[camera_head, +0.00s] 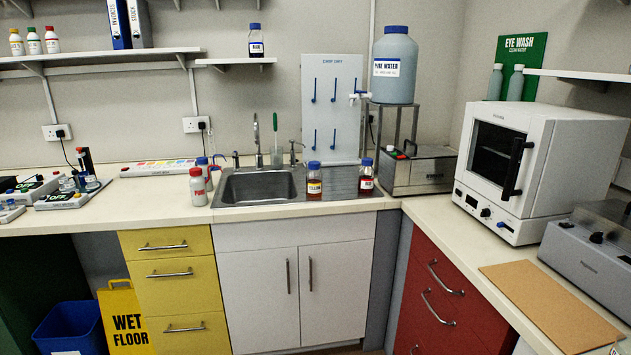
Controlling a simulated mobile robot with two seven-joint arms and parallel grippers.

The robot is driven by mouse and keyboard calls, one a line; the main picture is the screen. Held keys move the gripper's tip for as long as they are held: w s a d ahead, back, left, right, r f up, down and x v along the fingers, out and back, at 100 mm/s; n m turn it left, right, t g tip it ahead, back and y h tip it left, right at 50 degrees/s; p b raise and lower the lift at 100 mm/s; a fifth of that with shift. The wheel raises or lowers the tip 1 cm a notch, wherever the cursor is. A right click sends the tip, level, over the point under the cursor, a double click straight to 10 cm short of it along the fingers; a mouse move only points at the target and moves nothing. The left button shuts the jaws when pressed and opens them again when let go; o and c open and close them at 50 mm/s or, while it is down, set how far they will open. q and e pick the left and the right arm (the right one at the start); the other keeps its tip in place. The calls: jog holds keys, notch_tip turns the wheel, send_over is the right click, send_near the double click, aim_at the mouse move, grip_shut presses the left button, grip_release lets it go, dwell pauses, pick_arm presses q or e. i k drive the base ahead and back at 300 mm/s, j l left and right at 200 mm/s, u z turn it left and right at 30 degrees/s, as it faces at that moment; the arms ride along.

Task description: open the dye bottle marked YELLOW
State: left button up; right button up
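Another blue-capped dye bottle (256,46) stands on the wall shelf. Neither of my grippers is in view.
The sink (258,186) with its taps lies left of the YELLOW bottle. A drying rack (331,100) and a large water container (394,68) stand behind. The counter's front strip (290,209) is clear.

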aim_at(314, 179)
jog(key=i+j+z, duration=0.1)
jog(key=j, duration=0.25)
jog(key=i+j+z, duration=0.1)
jog(key=i+j, duration=0.15)
jog(key=i+j+z, duration=0.1)
jog(key=j, duration=0.35)
jog(key=i+j+z, duration=0.1)
jog(key=j, duration=0.25)
jog(key=i, duration=0.05)
